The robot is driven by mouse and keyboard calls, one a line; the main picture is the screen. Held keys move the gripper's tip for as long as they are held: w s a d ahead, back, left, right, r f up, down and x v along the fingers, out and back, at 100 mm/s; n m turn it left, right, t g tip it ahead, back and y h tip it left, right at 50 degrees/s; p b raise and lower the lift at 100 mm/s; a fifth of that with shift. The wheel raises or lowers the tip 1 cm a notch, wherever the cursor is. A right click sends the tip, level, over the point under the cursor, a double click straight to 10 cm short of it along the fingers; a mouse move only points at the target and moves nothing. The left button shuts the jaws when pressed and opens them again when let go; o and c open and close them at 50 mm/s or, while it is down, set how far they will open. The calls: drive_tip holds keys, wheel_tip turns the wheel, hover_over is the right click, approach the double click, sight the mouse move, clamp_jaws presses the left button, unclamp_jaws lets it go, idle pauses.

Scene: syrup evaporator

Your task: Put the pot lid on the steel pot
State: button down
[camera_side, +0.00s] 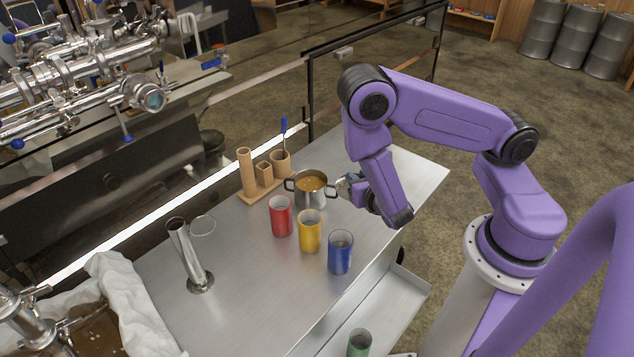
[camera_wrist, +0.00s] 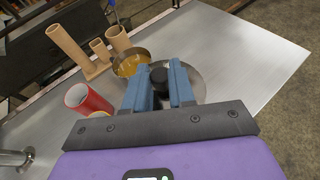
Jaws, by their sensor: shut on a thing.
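The steel pot (camera_side: 310,198) stands upright on the steel table, with two side handles and amber liquid inside. Its open top also shows in the wrist view (camera_wrist: 121,68), just left of my fingers. The pot lid (camera_wrist: 198,84) is a round steel disc with a black knob, to the right of the pot. My gripper (camera_wrist: 158,76) is shut on the lid's black knob, one blue finger on each side. In the side view my gripper (camera_side: 350,187) is right beside the pot and mostly hides the lid. I cannot tell whether the lid touches the table.
Red (camera_side: 281,218), yellow (camera_side: 309,233) and blue (camera_side: 340,252) cups stand in front of the pot. A wooden holder (camera_side: 256,193) with tubes is behind it to the left. A slanted steel cylinder (camera_side: 185,255) stands farther left. The table's right end is clear.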

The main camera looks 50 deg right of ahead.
drive_tip(key=r, duration=0.2)
drive_tip(key=w+r+n+y, duration=0.1)
drive_tip(key=r, duration=0.1)
drive_tip(key=w+r+n+t+y, duration=0.1)
drive_tip(key=r, duration=0.1)
drive_tip(key=shift+a+r, duration=0.3)
drive_tip(key=shift+a, duration=0.05)
drive_tip(key=shift+w, duration=0.35)
drive_tip(key=shift+w+d+f, duration=0.1)
drive_tip(key=shift+w+f, duration=0.2)
drive_tip(key=shift+w, duration=0.3)
drive_tip(key=shift+w+d+f, duration=0.1)
drive_tip(key=shift+w+f, duration=0.25)
drive_tip(key=shift+w, duration=0.3)
drive_tip(key=shift+w+d+f, duration=0.1)
drive_tip(key=shift+w+f, duration=0.2)
drive_tip(key=shift+w, duration=0.3)
drive_tip(key=w+f, duration=0.2)
drive_tip(key=w, duration=0.2)
hover_over(313, 171)
drive_tip(key=s+a, duration=0.4)
drive_tip(key=a, duration=0.1)
wheel_tip(313, 171, down, 9)
drive_tip(key=shift+d, duration=0.25)
drive_tip(key=shift+f, duration=0.25)
drive_tip(key=c, duration=0.9)
unclamp_jaws()
drive_tip(key=shift+c, duration=0.2)
